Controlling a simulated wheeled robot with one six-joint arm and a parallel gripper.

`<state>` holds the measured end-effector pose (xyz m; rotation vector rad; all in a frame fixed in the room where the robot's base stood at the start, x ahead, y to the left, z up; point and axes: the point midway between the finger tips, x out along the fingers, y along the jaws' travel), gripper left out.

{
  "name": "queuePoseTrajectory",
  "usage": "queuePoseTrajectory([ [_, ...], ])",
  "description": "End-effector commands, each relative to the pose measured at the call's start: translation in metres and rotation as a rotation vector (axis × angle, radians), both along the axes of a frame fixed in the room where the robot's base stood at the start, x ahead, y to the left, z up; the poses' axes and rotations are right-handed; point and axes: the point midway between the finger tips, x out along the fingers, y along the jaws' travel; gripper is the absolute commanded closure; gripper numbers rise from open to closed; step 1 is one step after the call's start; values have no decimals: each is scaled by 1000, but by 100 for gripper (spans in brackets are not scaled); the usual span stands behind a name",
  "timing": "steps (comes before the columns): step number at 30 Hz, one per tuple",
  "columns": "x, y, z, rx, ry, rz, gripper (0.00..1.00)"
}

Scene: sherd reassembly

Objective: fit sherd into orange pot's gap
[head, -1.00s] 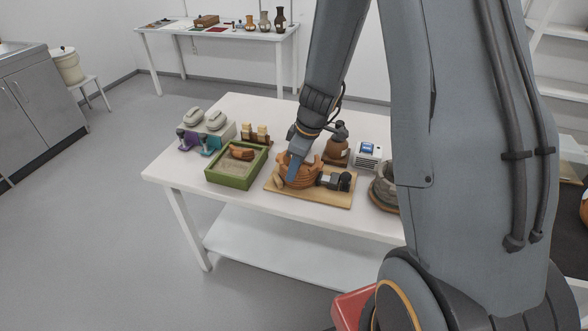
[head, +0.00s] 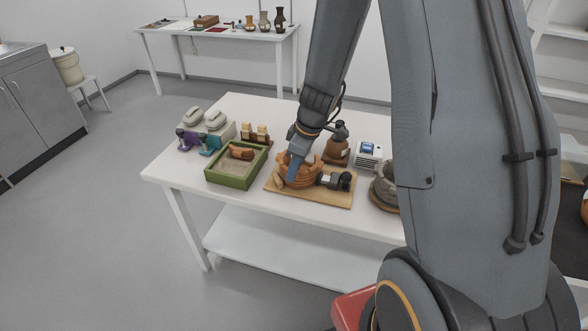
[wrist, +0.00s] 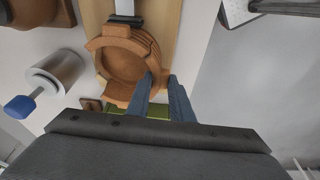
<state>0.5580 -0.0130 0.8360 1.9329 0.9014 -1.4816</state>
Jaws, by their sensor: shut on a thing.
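The orange pot (head: 306,176) stands on a wooden board (head: 315,199) on the white table. In the wrist view the orange pot (wrist: 124,62) is seen from above, with an uneven, stepped rim. My gripper (head: 291,178) is down at the pot's near-left side. Its blue fingers (wrist: 163,92) reach the pot's rim in the wrist view, the left one overlapping the wall. The gripper is shut on the sherd, which is mostly hidden by the fingers and the pot. I cannot tell whether the sherd sits in the gap.
A dark clamp-like device (head: 337,181) lies against the pot's right side. A green sand tray (head: 232,180) with orange pieces stands left. A brown jar (head: 336,153), a white device (head: 368,156) and a grey pot (head: 384,188) stand nearby. The table's front left is clear.

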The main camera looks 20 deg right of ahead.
Motion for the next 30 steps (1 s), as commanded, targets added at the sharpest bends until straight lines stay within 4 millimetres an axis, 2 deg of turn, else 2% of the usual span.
queuePoseTrajectory([
  [5, -1, 0, -1, 0, 2, 0, 93],
  [6, -1, 0, -1, 0, 2, 0, 77],
  [9, -1, 0, -1, 0, 1, 0, 60],
  [10, -1, 0, -1, 0, 1, 0, 58],
  [20, 0, -1, 3, 0, 0, 0, 58],
  [30, -7, -9, 47, 0, -4, -1, 58],
])
